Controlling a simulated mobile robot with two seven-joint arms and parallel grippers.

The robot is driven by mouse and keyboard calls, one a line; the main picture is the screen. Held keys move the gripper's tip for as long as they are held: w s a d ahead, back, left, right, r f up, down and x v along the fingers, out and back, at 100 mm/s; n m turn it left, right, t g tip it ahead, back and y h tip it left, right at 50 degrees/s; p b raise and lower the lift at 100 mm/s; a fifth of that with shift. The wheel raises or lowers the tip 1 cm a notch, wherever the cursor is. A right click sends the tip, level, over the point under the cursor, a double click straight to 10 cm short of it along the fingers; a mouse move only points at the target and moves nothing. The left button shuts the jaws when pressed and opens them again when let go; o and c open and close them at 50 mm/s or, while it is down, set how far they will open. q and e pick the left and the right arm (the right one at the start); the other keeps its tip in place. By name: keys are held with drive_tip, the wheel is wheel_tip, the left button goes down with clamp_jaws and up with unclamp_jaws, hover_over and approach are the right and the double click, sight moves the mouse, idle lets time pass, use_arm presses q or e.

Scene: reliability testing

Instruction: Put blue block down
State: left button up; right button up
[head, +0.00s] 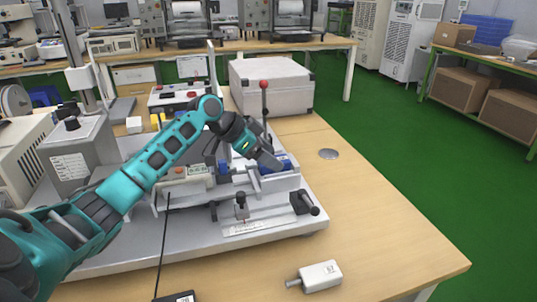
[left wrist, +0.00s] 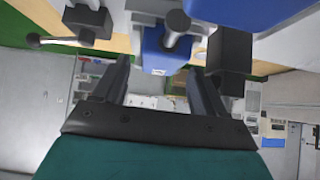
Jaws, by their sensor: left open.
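A blue block (head: 281,163) sits on the grey metal test fixture (head: 262,212), near its right end. My left gripper (head: 266,161) reaches down over the fixture from the left, right beside this block and partly covering it. In the left wrist view my left gripper (left wrist: 158,66) is open, its two dark fingers apart. A blue piece (left wrist: 153,52) with a grey metal pin shows beyond the gap between the fingertips; I cannot tell whether it touches them. A smaller blue part (head: 223,168) is on the fixture left of the gripper. My right gripper is in neither view.
A red-knobbed lever (head: 264,86) stands upright behind the gripper. A black clamp handle (head: 305,202) is at the fixture's right front. A small white device (head: 320,276) lies near the front edge. The wooden table's right side (head: 385,215) is mostly clear.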

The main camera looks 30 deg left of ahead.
use_arm(q)
drive_tip(key=v, duration=1.2)
drive_tip(key=shift+p, duration=0.45)
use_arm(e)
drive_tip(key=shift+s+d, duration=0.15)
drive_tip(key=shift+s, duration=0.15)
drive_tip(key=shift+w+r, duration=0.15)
